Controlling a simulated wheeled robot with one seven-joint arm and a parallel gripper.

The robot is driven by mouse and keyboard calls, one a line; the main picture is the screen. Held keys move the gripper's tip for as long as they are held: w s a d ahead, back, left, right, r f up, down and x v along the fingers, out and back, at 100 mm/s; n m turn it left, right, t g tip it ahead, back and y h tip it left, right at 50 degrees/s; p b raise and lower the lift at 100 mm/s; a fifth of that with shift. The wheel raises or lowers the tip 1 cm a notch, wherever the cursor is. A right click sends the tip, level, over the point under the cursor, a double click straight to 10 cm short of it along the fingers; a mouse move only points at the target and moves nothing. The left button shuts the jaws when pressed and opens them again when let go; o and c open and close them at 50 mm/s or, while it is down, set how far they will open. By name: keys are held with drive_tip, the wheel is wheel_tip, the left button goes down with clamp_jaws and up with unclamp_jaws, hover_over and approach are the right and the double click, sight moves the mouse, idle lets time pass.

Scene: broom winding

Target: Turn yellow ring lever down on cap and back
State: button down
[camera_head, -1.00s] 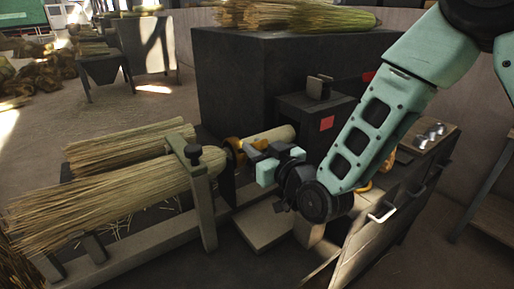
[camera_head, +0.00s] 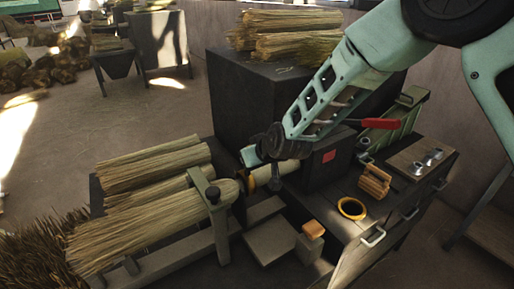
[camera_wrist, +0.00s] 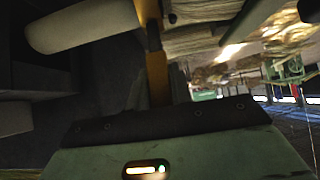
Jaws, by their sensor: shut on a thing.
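The yellow ring lever (camera_head: 252,182) sits at the right end of the clamped broom bundle (camera_head: 160,222), around the pale handle (camera_head: 270,175). In the wrist view the yellow lever (camera_wrist: 156,75) runs straight up from my gripper, with a dark piece across it. My gripper (camera_head: 253,156) is just above the ring in the head view and is shut on the lever. Its fingertips are mostly hidden, and only the dark edge of my gripper (camera_wrist: 160,118) shows in the wrist view. I cannot make out the cap clearly.
An upright clamp post (camera_head: 216,225) with a black knob stands left of the ring. A dark box with a red patch (camera_head: 329,156) is close to the right. A black-and-yellow ring (camera_head: 352,208) and a wooden block (camera_head: 375,181) lie on the bench.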

drive_tip(key=w+a+g+p, duration=0.1)
drive_tip(key=p, duration=0.1)
drive_tip(key=w+r+h+p, duration=0.1)
drive_tip(key=p, duration=0.1)
drive_tip(key=shift+w+a+r+g, duration=0.1)
drive_tip(key=shift+a+r+g, duration=0.05)
drive_tip(key=shift+a+g, duration=0.25)
drive_tip(key=shift+w+a+f+g+h+p, duration=0.25)
drive_tip(key=shift+w+g+h+p, duration=0.15)
drive_tip(key=shift+p, duration=0.4)
drive_tip(key=shift+w+a+f+g+h+p, duration=0.1)
drive_tip(key=shift+w+a+g+h+p, duration=0.15)
drive_tip(key=shift+w+g+p, duration=0.4)
drive_tip(key=shift+s, duration=0.15)
drive_tip(key=c, duration=1.2)
unclamp_jaws()
drive_tip(key=shift+f, duration=0.1)
drive_tip(key=shift+c, duration=0.2)
drive_tip(key=b+v, duration=0.5)
drive_tip(key=v, duration=1.2)
drive_tip(key=shift+s, duration=0.35)
